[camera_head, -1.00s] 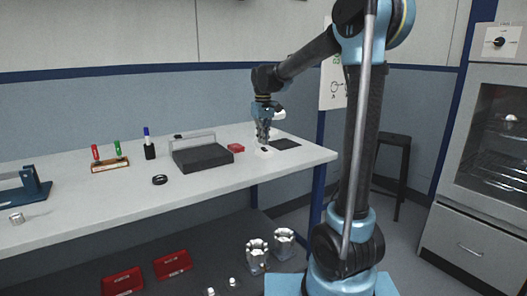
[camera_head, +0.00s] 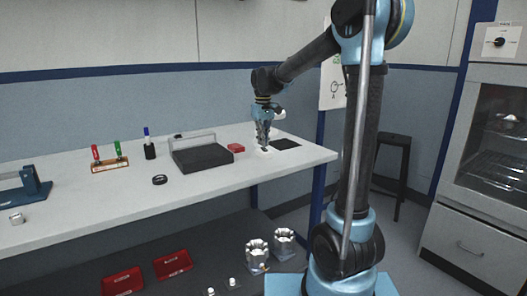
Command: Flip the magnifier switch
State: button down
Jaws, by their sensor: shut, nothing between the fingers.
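The magnifier shows as a white rounded head (camera_head: 279,114) behind my gripper and a white base (camera_head: 268,150) on the bench near its right end. My gripper (camera_head: 263,147) points down with its fingers shut and empty, right at the base. It covers part of the base and most of any stem. The switch is too small or hidden to make out, and I cannot tell whether the fingertips touch it.
A dark mat (camera_head: 285,144) lies right of the base and a red box (camera_head: 236,148) left of it. Metal housings (camera_head: 257,252) sit on the lower shelf.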

aim_at(263, 148)
jog(key=shift+f, duration=0.7)
dwell(0.5)
jog(key=shift+r, duration=3.55)
jog(key=s+d+f+m, duration=0.2)
jog(key=s+d, duration=0.7)
jog(key=s+d+f+m, duration=0.1)
jog(key=s+d+f, duration=0.3)
jog(key=s+f, duration=0.2)
jog(key=s+d+f+m+t, duration=0.1)
jog(key=s+d+f+m, duration=0.1)
jog(key=s+d+f, duration=0.2)
jog(key=s+d+f+m+t, duration=0.1)
jog(key=s+d+f, duration=0.3)
jog(key=s+f, duration=0.5)
jog(key=s, duration=0.3)
jog(key=shift+s+f+m, duration=0.3)
jog(key=shift+s, duration=0.05)
jog(key=shift+d, duration=0.1)
